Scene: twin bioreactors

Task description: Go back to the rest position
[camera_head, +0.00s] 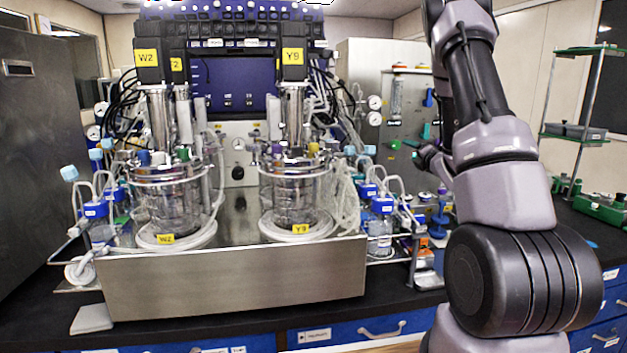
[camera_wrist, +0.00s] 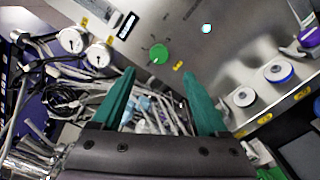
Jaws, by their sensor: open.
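My gripper shows in the wrist view with its two green fingers (camera_wrist: 160,100) spread apart and nothing between them. Beyond the fingers are pale tubes and a steel panel (camera_wrist: 190,40) with a green knob (camera_wrist: 159,54). In the head view my arm rises on the right side, and a dark part of it points left near the steel panel behind the bench. The fingers are hard to make out in the head view. Twin glass bioreactors, the left one (camera_head: 168,200) marked W2 and the right one (camera_head: 295,195) marked Y9, stand on a steel base (camera_head: 235,280).
Blue-capped bottles (camera_head: 380,228) with tubing stand right of the base, close to my arm. A green-framed rack (camera_head: 590,120) is at far right. A dark steel cabinet (camera_head: 40,150) is at left. In the wrist view, two gauges (camera_wrist: 85,45) and cables lie left of the fingers.

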